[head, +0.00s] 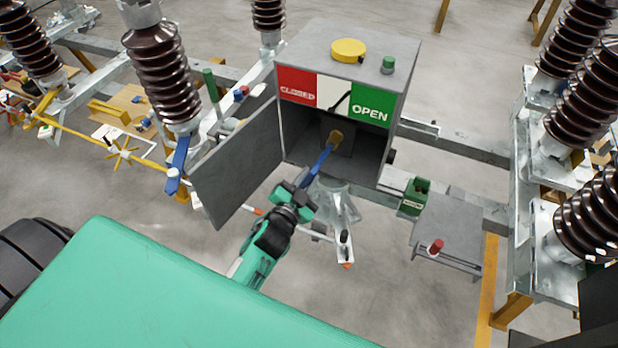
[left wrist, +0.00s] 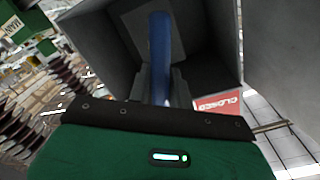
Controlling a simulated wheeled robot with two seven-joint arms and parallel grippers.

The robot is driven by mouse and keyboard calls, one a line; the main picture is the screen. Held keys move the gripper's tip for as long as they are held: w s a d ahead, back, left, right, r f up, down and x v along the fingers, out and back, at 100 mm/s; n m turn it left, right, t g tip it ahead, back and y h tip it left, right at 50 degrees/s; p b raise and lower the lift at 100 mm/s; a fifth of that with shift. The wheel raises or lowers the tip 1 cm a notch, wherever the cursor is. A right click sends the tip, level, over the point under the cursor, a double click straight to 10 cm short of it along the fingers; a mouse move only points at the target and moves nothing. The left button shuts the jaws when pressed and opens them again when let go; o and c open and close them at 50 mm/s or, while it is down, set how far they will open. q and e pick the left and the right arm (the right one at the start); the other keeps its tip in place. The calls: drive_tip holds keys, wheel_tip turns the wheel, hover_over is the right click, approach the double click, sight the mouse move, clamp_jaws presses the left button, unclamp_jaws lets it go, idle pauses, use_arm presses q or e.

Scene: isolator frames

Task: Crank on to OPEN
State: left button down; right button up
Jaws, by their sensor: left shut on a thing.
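The grey drive box (head: 350,48) stands in the middle of the head view with its door (head: 238,165) swung open to the left. Its front band reads CLOSED on red (head: 298,87), then white, then OPEN on green (head: 370,108). A black pointer (head: 341,103) slants up across the white part to the edge of the green. A blue crank (head: 321,160) runs from a tan hub (head: 336,136) inside the box out to my left gripper (head: 305,196). That gripper is shut on the crank, which also shows between the fingers in the left wrist view (left wrist: 160,50).
A yellow round cap (head: 348,50) and a green knob (head: 388,65) sit on the box top. Brown ribbed insulators (head: 160,65) stand left and right (head: 580,100). A grey plate with a red knob (head: 436,247) lies at right. The door closely flanks my left arm.

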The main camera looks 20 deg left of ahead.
use_arm(q)
drive_tip(key=m, duration=0.3)
drive_tip(key=shift+a+r+p, duration=0.3)
drive_tip(key=shift+p, duration=0.05)
drive_tip(key=m, duration=0.3)
drive_tip(key=shift+r+m+p, duration=0.3)
drive_tip(key=shift+r+m, duration=0.05)
drive_tip(key=shift+m, duration=0.05)
drive_tip(key=m, duration=0.3)
drive_tip(key=shift+d+r+m+y+p, duration=0.1)
drive_tip(key=shift+r+m+y+p, duration=0.2)
drive_tip(key=shift+r, duration=0.05)
drive_tip(key=m, duration=0.3)
drive_tip(key=shift+w+d+r+m+p, duration=0.1)
drive_tip(key=shift+d+r+m+p, duration=0.05)
drive_tip(key=shift+r+m+p, duration=0.15)
drive_tip(key=c, duration=1.2)
unclamp_jaws()
drive_tip(key=shift+o, duration=0.8)
drive_tip(key=shift+f, duration=0.15)
drive_tip(key=shift+d, duration=0.1)
drive_tip(key=o, duration=0.6)
